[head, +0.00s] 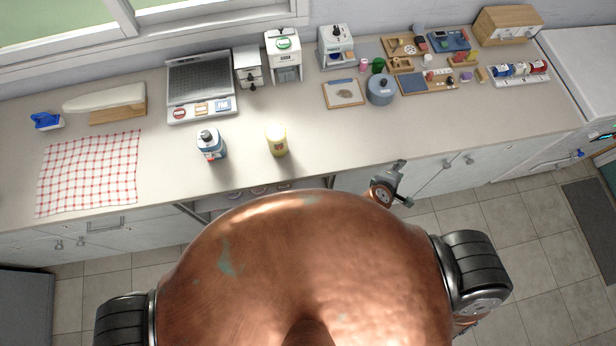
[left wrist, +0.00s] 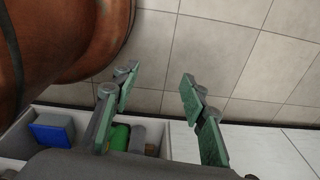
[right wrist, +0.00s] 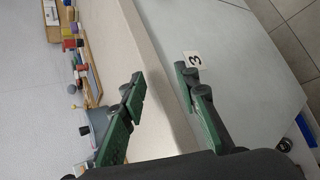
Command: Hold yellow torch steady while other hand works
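A yellow cylinder (head: 277,141), which I take for the torch, stands upright near the counter's front edge in the head view. Its details are too small to make out, and neither wrist view shows it. My right gripper (head: 402,183) is right of it, beside the counter front, apart from it and empty. In the right wrist view its fingers (right wrist: 160,88) are spread apart by the counter edge. My left gripper (left wrist: 158,88) is open and empty in the left wrist view, with floor tiles behind its fingers. It is hidden in the head view.
A white and blue bottle (head: 211,147) stands left of the yellow cylinder. A checked cloth (head: 90,172) lies further left. A grey pot (head: 380,91), boards and small items crowd the back right. The front counter right of the cylinder is clear. An open drawer (left wrist: 155,130) holds blue and green things.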

